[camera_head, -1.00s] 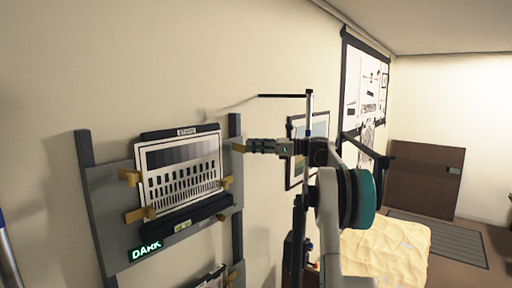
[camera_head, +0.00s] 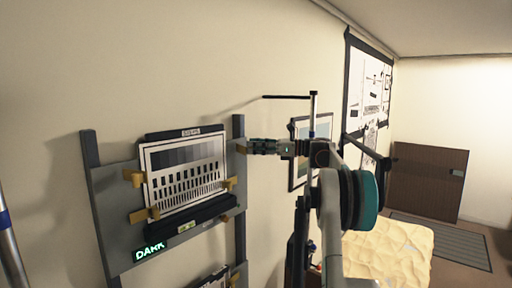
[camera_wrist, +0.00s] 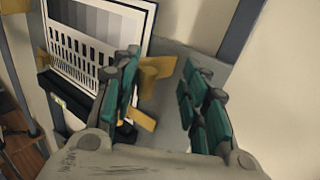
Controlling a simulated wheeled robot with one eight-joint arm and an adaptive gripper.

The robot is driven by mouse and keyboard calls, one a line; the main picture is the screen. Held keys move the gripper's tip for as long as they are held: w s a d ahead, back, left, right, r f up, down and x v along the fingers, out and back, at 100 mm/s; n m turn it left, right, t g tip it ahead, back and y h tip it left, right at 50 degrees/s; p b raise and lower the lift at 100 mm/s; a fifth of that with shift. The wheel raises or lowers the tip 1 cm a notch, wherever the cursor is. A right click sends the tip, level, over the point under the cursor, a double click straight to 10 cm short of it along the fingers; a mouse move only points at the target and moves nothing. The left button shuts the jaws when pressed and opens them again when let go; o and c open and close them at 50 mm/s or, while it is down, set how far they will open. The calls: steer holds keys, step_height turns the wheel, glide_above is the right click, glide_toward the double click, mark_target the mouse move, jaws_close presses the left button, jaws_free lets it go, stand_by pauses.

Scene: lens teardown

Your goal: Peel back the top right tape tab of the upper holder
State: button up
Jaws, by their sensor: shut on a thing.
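The upper holder (camera_head: 113,207) is a grey plate on dark uprights against the wall. It carries a white test chart (camera_head: 186,183) with grey steps and black bars. In the wrist view the top right tab (camera_wrist: 157,68) shows by the fingers of my gripper (camera_wrist: 163,88); the exact contact is partly hidden.
Another chart (camera_head: 213,278) shows below. A framed picture (camera_head: 298,174) hangs behind my arm. The wall above the holder is bare.

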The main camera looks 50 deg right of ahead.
steer(key=v, duration=1.2)
